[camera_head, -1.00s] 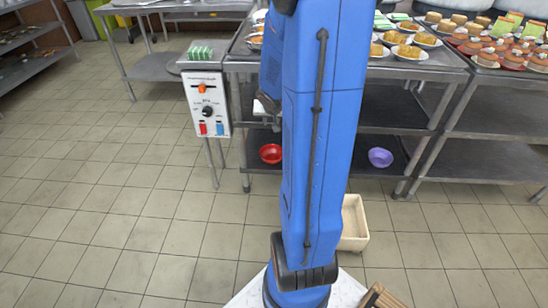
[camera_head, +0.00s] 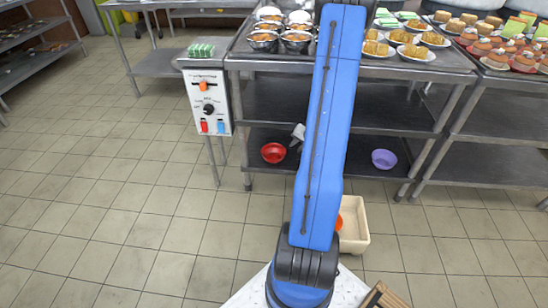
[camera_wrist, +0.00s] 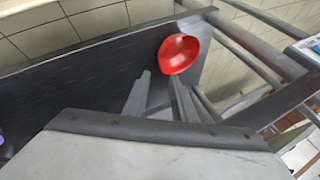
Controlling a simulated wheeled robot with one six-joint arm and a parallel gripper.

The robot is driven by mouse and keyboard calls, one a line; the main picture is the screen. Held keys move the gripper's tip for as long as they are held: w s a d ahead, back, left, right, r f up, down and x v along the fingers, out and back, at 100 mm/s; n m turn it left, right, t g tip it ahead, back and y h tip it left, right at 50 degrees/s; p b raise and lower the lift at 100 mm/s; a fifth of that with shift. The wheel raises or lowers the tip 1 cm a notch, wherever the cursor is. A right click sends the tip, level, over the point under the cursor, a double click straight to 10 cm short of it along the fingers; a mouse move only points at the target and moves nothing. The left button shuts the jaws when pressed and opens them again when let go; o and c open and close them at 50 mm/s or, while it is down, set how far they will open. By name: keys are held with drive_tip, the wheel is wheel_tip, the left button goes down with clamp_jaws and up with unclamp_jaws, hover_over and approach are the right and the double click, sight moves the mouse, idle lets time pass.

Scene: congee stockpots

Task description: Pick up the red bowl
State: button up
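The red bowl (camera_head: 273,152) sits on the dark lower shelf (camera_head: 340,160) of the steel table, near its left end. In the wrist view the red bowl (camera_wrist: 180,54) lies just beyond my fingertips, slightly to the right. My gripper (camera_wrist: 160,78) has its two grey fingers apart, with nothing between them. In the head view only a small grey part of my gripper (camera_head: 298,135) shows, left of my blue arm, close to the bowl's upper right. The rest is hidden behind the arm.
A purple bowl (camera_head: 384,159) stands on the same shelf to the right. The middle shelf (camera_head: 390,106) lies above them. A cream bin (camera_head: 354,232) holding an orange thing (camera_head: 339,222) stands on the floor, partly behind my arm. The floor at left is clear.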

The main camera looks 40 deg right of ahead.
drive_tip(key=x, duration=1.6)
drive_tip(key=shift+w+d+f, duration=0.1)
drive_tip(key=shift+w+f, duration=0.1)
drive_tip(key=shift+c, duration=0.7)
clamp_jaws()
